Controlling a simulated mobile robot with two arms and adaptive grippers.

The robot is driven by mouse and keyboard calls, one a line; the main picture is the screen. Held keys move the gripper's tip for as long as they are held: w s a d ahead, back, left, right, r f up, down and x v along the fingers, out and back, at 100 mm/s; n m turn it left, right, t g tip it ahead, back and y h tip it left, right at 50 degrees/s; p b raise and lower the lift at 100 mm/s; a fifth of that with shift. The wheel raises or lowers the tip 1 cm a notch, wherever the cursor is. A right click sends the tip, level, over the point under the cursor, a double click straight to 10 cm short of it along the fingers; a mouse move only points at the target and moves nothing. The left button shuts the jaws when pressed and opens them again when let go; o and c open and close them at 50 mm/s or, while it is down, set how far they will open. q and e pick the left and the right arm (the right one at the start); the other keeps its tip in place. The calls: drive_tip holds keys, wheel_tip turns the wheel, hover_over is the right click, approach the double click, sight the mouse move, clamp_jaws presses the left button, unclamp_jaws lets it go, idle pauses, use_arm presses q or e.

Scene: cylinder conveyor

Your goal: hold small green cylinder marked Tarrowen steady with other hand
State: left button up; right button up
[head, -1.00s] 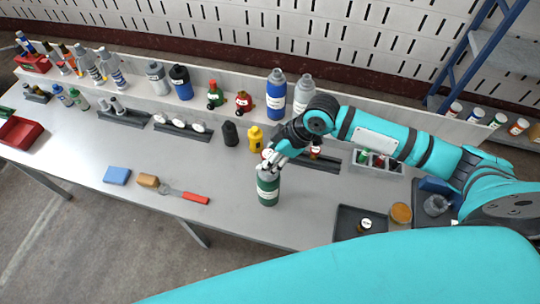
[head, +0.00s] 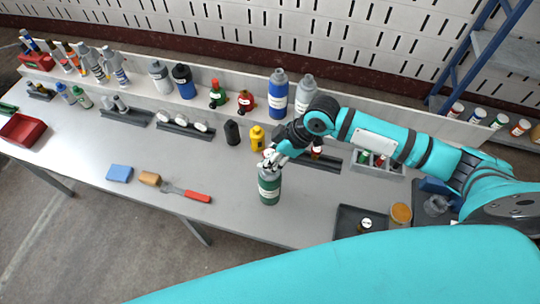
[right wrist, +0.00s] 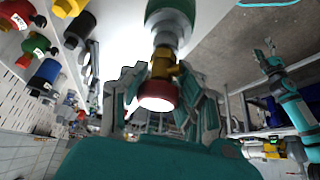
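The small green cylinder (head: 269,189) stands upright on the table below my right gripper (head: 270,160). It has a pale label band, too small to read. In the right wrist view its green body (right wrist: 170,18) shows at the top edge, with a brass valve (right wrist: 163,64) and a red knob (right wrist: 156,95). The fingers of my right gripper (right wrist: 163,72) close in on both sides of the valve and appear to touch it. My left gripper is not seen in the head view.
A yellow bottle (head: 257,137) and a black one (head: 232,132) stand behind the cylinder. A red-handled tool (head: 197,196), brown block (head: 149,178) and blue block (head: 119,173) lie to the left. A dark tray (head: 347,220) is at the right. The table directly left of the cylinder is clear.

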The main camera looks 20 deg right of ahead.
clamp_jaws()
drive_tip(key=o, duration=0.8)
unclamp_jaws()
drive_tip(key=v, duration=1.2)
